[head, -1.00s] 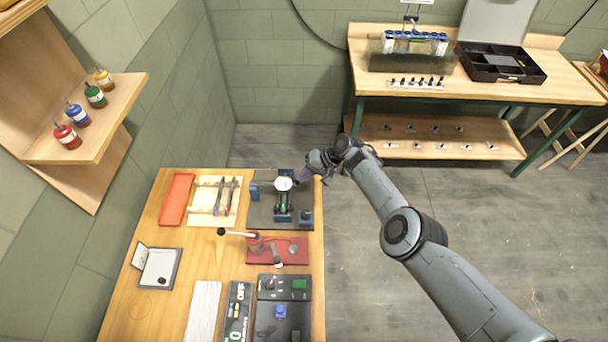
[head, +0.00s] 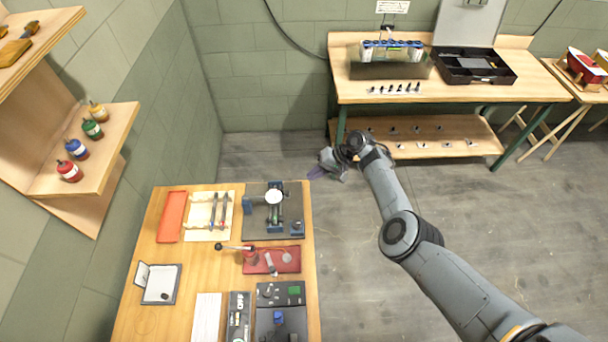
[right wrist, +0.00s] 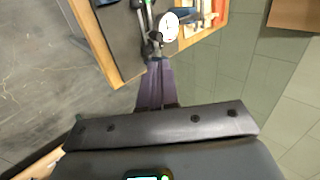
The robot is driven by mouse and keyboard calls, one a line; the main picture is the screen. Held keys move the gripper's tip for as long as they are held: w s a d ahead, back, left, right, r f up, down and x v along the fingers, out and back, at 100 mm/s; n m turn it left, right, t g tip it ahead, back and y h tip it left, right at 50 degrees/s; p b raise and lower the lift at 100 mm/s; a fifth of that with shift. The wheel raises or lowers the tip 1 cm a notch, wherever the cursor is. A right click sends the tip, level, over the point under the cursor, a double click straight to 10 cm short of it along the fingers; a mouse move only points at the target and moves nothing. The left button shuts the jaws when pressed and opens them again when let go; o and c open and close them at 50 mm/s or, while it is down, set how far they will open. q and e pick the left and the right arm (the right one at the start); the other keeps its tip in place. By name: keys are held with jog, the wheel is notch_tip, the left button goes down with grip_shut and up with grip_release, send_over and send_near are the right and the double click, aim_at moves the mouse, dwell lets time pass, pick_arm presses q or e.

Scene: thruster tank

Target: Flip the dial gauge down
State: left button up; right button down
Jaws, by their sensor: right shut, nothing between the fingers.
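The dial gauge (head: 274,196), a round white face, sits at the back of a fixture on a dark plate (head: 255,224) with blue blocks. The plate lies at the back right of the wooden bench. I cannot tell exactly how the gauge is tilted. It also shows in the right wrist view (right wrist: 172,27), just beyond my fingertips. My right gripper (head: 314,173) is shut and empty, with purple fingers, right of and behind the gauge, apart from it in the head view. The fingers also show in the right wrist view (right wrist: 156,66). My left gripper is out of view.
On the same bench are an orange tray (head: 171,217), a cream rack (head: 198,216) with rods, a red plate (head: 283,260) with a lever, and a control panel (head: 280,292). Open floor lies right of the bench. A second table (head: 355,92) stands at the back.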

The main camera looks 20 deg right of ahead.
jog(key=shift+s+d+r, duration=0.25)
jog(key=shift+d+r, duration=0.05)
jog(key=shift+d, duration=0.25)
